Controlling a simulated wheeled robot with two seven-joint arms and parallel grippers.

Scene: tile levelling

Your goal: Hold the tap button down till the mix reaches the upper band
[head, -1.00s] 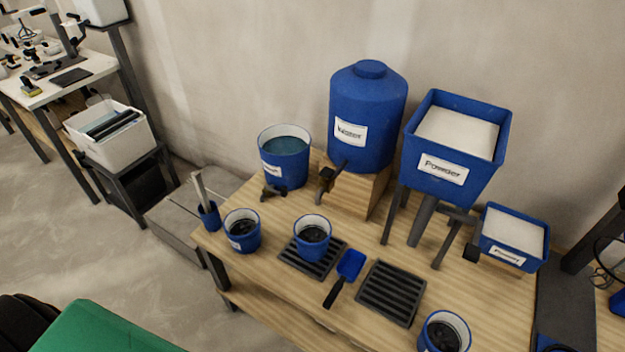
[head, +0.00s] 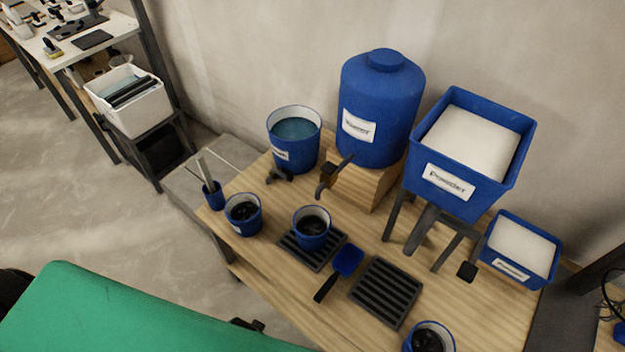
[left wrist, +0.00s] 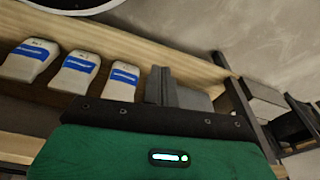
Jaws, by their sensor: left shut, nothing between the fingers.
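The blue water tank (head: 380,115) stands on a wooden block at the back of the bench in the head view. Its dark tap (head: 327,183) sticks out toward the front; I cannot make out a separate button on it. A blue cup (head: 311,233) with dark contents stands on a slatted grate (head: 327,254) in front of and below the tap. Neither a level nor bands inside the cup can be made out. My left gripper (left wrist: 160,75) shows in the left wrist view, shut and empty, away from the tap. My right gripper is not in view.
A bucket of teal liquid (head: 291,163), powder hopper (head: 466,150), powder bin (head: 520,250), blue scoop (head: 348,261), second grate (head: 386,292) and other cups (head: 244,220) crowd the bench. White packs with blue labels (left wrist: 75,70) stand on a shelf in the left wrist view.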

